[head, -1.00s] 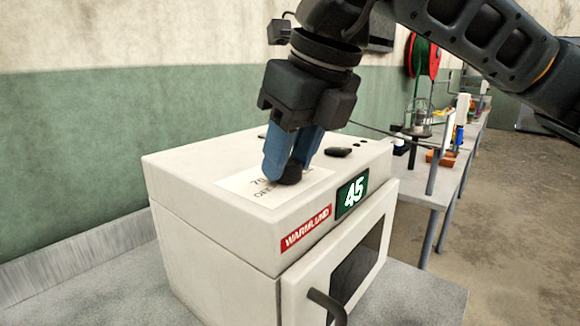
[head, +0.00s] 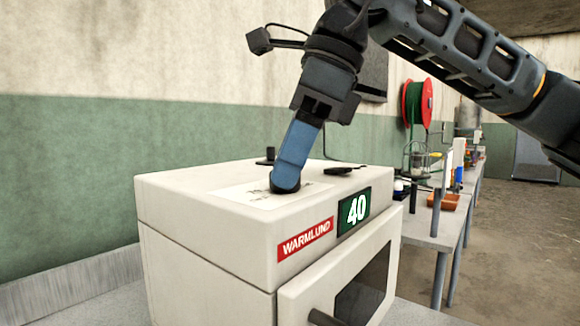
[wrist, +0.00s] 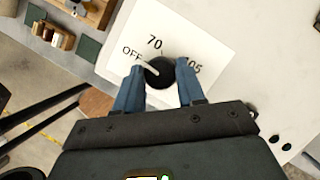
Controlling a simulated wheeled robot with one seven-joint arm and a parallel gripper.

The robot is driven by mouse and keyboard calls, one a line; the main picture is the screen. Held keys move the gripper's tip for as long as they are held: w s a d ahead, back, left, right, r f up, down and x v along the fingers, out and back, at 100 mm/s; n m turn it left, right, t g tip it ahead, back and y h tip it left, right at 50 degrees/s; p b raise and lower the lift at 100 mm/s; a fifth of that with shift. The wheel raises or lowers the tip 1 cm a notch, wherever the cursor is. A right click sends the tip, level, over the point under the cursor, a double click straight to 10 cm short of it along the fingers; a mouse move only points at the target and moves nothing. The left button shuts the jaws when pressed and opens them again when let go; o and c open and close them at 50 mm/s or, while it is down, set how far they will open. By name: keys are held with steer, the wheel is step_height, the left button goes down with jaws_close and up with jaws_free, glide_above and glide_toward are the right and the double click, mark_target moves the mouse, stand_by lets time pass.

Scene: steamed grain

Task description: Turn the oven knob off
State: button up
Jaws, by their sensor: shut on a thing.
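The oven (head: 205,240) is a white box with a red WARMLUND label and a green display (head: 355,211) that reads 40. Its black round knob (head: 286,187) is on the top, on a white dial plate (head: 236,196). In the head view the fingers hide part of the knob.
A black piece (head: 345,170) lies on the oven top right of the knob, and a small black post (head: 270,154) stands behind. The oven door handle (head: 325,318) juts out in front. A bench (head: 432,232) with several items runs along the right.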

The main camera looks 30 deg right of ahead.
steer(key=shift+n, duration=0.6)
steer(key=o, duration=1)
steer(key=shift+o, duration=0.2)
steer(key=v, duration=0.7)
steer(key=shift+d+r, duration=0.15)
steer(key=shift+r, duration=0.25)
